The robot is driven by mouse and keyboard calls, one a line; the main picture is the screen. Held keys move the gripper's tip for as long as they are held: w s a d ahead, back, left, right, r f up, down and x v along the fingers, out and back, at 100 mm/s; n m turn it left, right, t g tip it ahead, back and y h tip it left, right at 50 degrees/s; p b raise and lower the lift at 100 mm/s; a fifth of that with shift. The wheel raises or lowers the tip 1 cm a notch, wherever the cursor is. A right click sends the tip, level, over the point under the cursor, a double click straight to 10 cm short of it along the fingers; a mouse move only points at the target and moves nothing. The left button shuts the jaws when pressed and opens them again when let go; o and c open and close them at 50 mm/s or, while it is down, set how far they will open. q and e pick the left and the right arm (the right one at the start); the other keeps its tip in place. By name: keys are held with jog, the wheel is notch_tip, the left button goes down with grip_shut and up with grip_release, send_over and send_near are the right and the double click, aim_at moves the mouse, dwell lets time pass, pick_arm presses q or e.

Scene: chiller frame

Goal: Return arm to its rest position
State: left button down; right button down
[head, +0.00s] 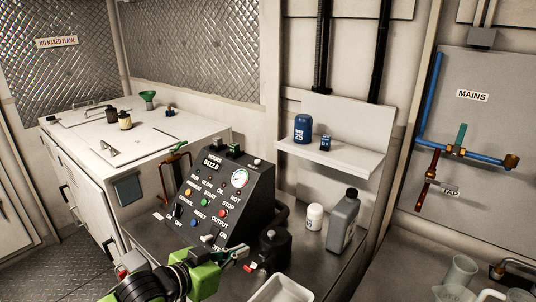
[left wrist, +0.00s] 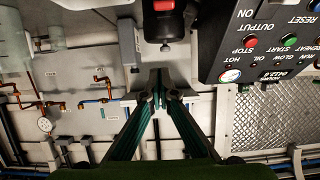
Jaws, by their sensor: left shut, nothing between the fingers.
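My left gripper (head: 240,253) is at the lower middle of the head view, in front of the black control panel (head: 225,195). Its green-edged fingers are closed together and empty. In the left wrist view, which looks upside down, the finger pads of the left gripper (left wrist: 159,92) meet at the centre. The panel (left wrist: 215,52) shows there at the upper right, with its gauge and buttons. A black fitting with a red part (head: 272,248) stands just right of the fingertips in the head view. I cannot tell whether they touch. My right gripper does not show.
A grey bottle (head: 342,222) and a white jar (head: 314,217) stand on the bench right of the panel. A white tray (head: 284,290) lies at the front. A wall shelf (head: 330,157) holds a blue can (head: 303,128). Pipes (head: 468,150) run along the right wall.

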pick_arm(q)
jog(key=s+a+f+n+g+y, duration=0.2)
jog(key=s+a+f+g+y, duration=0.3)
jog(key=s, duration=0.6)
jog(key=s+a+f+n, duration=0.2)
jog(key=s+f, duration=0.6)
jog(key=s, duration=0.2)
jog(key=s+a+f+n+g+y, duration=0.1)
jog(key=s+a+f+g+y, duration=0.4)
jog(key=s, duration=0.6)
notch_tip(320, 180, down, 29)
jog(key=s+d+t+h, duration=0.1)
jog(key=h, duration=0.1)
jog(key=s+a+f+g, duration=0.1)
jog(key=s+a+f, duration=0.1)
jog(key=s+f, duration=1.2)
jog(key=s, duration=0.3)
jog(key=shift+a+f, duration=0.4)
jog(key=shift+w, duration=0.1)
